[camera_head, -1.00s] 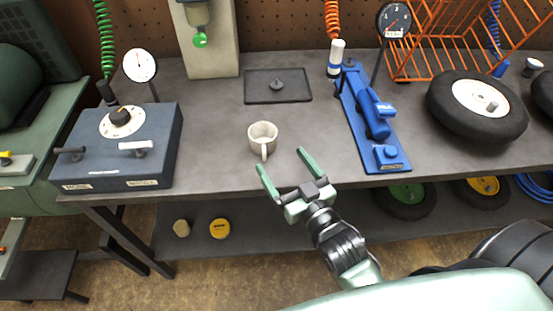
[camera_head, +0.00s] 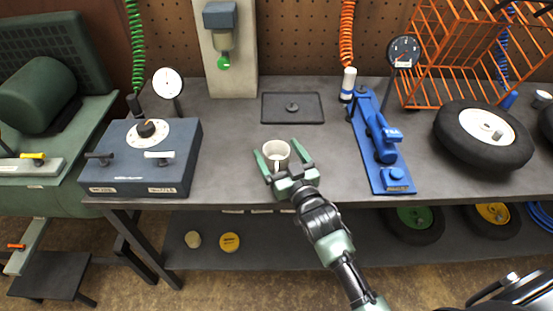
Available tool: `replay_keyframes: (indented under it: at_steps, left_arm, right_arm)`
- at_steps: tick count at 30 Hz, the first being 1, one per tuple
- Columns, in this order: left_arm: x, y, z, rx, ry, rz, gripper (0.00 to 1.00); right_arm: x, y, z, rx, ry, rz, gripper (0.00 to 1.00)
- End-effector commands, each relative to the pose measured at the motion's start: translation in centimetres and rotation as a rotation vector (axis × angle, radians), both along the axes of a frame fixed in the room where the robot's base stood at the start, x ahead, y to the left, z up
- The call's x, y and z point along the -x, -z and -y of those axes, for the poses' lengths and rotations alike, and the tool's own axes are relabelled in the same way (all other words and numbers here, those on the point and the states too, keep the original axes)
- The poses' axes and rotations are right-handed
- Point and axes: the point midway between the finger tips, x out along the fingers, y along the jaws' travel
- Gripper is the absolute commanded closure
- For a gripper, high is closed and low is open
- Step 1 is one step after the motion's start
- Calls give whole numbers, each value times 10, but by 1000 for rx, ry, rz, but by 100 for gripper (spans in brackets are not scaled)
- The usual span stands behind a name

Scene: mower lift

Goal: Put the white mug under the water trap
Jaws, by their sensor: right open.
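The white mug (camera_head: 276,150) stands upright on the grey workbench (camera_head: 232,180). My right gripper (camera_head: 276,153) is open, with one green finger on each side of the mug; I cannot tell whether the fingers touch it. The mug's lower front is partly hidden by the gripper. The water trap (camera_head: 222,42) hangs on the pale post at the back, with a green drain knob (camera_head: 223,63) below it. My left gripper is not in view.
A dark tray (camera_head: 310,108) lies behind the mug. A blue-grey control box (camera_head: 141,160) stands at the left, and a blue tool (camera_head: 382,145) lies to the right. An orange wire rack (camera_head: 452,50) and a tire (camera_head: 484,140) are farther right.

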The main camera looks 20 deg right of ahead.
Motion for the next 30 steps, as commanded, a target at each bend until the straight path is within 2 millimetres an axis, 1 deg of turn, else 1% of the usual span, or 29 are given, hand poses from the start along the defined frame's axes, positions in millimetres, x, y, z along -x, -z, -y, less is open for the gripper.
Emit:
replay_keyframes:
  at_steps: [3, 4, 5, 6, 8, 9, 11, 12, 19, 23, 26, 30]
  left_arm:
    - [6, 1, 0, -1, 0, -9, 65]
    - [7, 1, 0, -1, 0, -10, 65]
    - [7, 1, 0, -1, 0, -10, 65]
    - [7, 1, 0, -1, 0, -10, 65]
    - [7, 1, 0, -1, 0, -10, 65]
    - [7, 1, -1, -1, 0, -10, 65]
    - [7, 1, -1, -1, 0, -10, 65]
    - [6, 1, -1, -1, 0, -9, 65]
    - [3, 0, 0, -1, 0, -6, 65]
    - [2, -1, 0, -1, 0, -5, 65]
    - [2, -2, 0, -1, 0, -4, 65]
    - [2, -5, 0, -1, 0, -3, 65]
  right_arm:
    - [0, 0, 0, 0, 0, 0, 12]
    - [0, 0, 0, 0, 0, 0, 15]
    - [0, 0, 0, 0, 0, 0, 24]
    - [0, 0, 0, 0, 0, 0, 35]
    - [1, 0, 0, 0, 0, 0, 51]
    - [1, 0, 0, 0, 0, 0, 63]
    - [1, 0, 0, 0, 0, 0, 79]
    - [1, 0, 0, 0, 0, 1, 86]
    - [1, -1, 0, 0, 0, 1, 86]
    - [0, -9, 0, 1, 0, 3, 86]
    - [0, -21, 0, 0, 0, 5, 86]
    - [0, -50, 0, 0, -1, 7, 86]
